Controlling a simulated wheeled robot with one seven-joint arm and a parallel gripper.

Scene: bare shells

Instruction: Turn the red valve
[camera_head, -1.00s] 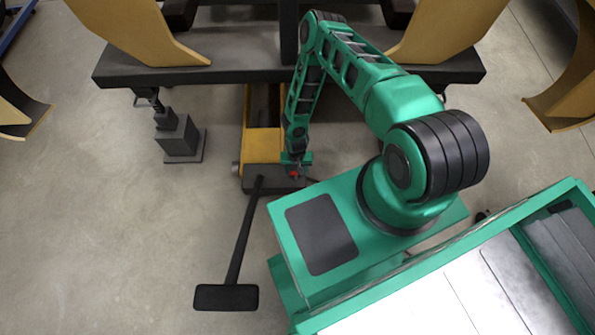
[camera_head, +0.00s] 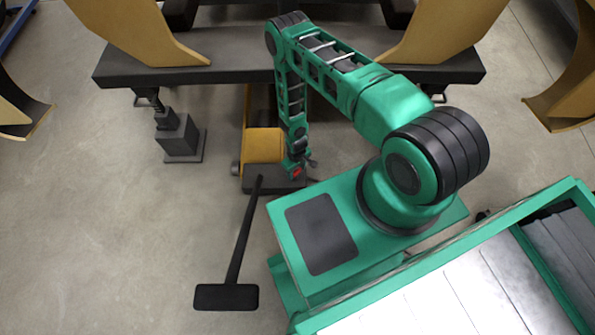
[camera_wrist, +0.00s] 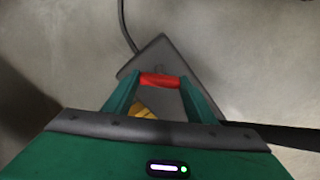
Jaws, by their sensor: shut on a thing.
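The red valve (camera_wrist: 160,80) is a small red bar between my gripper's two green fingers in the wrist view. It shows in the head view as a small red spot (camera_head: 297,171) at the end of my arm. My gripper (camera_wrist: 159,84) is shut on it, one finger at each end of the bar. The valve is at the right part of a dark flat base (camera_head: 262,184) with a yellow body (camera_head: 263,146) behind it. The fingers and wrist hide part of the base.
A black T-shaped handle (camera_head: 228,297) reaches from the base toward the front. A grey jack stand (camera_head: 180,140) stands to the left. A dark beam (camera_head: 215,72) with yellow brackets crosses the back. Bare floor (camera_head: 90,230) lies at the left.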

